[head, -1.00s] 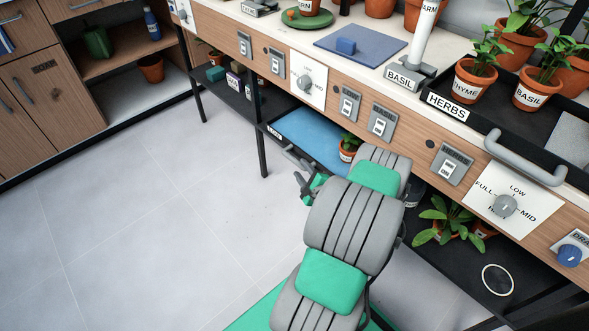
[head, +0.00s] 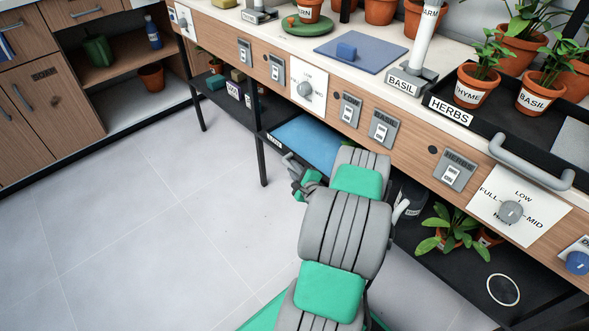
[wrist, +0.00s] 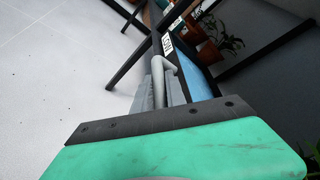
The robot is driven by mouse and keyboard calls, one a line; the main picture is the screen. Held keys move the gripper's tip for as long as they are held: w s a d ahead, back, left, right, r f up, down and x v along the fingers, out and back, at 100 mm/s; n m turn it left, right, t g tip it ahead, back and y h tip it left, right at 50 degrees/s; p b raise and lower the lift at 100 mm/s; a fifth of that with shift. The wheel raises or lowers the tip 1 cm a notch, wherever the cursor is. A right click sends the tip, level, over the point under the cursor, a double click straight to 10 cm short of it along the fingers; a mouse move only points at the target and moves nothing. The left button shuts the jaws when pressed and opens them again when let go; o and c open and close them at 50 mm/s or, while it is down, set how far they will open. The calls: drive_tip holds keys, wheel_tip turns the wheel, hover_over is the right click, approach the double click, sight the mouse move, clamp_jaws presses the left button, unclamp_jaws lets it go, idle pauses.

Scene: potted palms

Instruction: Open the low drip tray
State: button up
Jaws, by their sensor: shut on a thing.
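The low drip tray (head: 310,131) is a dark-edged tray with a blue bottom, under the bench at the middle of the head view. Its near side is hidden by my arm. Its blue bottom (wrist: 193,76) and white label (wrist: 167,44) show in the wrist view. The grey bar handle (wrist: 157,68) stands out from its front. My gripper (head: 293,166) is at this handle at the tray's front. In the wrist view my gripper (wrist: 163,92) has its grey fingers closed around the handle. How far out the tray stands is hard to tell.
The bench front with switches and a dial (head: 306,90) runs above the tray. A black bench leg (head: 262,150) stands just left of it. A leafy potted plant (head: 447,228) is on the low shelf to the right. The tiled floor (head: 150,220) in front is clear.

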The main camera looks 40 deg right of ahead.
clamp_jaws()
idle(0.7)
